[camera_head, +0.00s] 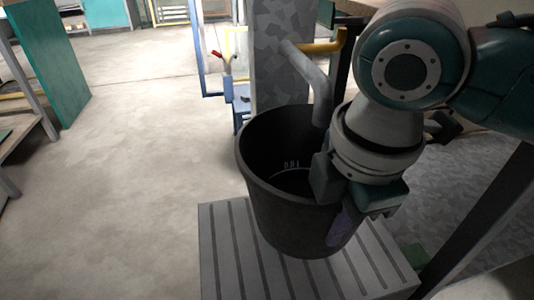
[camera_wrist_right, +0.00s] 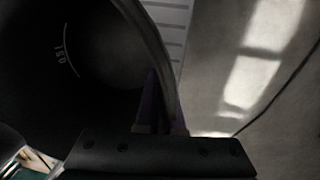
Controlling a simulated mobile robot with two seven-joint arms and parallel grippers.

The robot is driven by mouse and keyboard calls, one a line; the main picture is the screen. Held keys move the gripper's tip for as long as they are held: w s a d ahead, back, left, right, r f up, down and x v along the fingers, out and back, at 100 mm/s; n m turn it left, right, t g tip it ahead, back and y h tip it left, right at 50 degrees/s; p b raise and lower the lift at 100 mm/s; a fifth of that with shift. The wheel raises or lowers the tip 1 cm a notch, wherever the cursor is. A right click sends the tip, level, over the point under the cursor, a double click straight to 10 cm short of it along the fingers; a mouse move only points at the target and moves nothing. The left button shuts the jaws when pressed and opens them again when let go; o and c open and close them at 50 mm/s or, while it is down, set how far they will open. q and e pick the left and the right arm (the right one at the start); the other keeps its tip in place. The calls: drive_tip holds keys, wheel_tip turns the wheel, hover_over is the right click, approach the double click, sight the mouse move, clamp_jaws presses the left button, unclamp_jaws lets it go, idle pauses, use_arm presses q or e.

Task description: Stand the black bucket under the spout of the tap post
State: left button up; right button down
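The black bucket (camera_head: 285,215) is upright, over the slatted grey platform (camera_head: 222,262); I cannot tell whether its base rests on it. The tap post (camera_head: 280,65) rises just behind it, and its bent grey spout (camera_head: 316,82) points down over the right part of the bucket's opening. My right gripper (camera_head: 335,205) is at the bucket's right rim. In the right wrist view the gripper (camera_wrist_right: 160,112) has its fingers on both sides of the bucket wall (camera_wrist_right: 148,38), shut on it. My arm hides part of the rim. My left gripper is not in view.
A yellow pipe (camera_head: 322,47) joins the post near the spout. A blue frame (camera_head: 237,95) stands behind left of the bucket. A green panel (camera_head: 48,60) and shelves are at far left. The floor (camera_head: 120,190) left of the platform is clear.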

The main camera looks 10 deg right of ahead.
drive_tip(key=f+b, duration=0.5)
drive_tip(key=f, duration=0.5)
drive_tip(key=shift+s, duration=0.2)
drive_tip(key=shift+f, duration=0.1)
drive_tip(key=c, duration=1.5)
unclamp_jaws()
drive_tip(key=o, duration=0.5)
drive_tip(key=shift+c, duration=0.2)
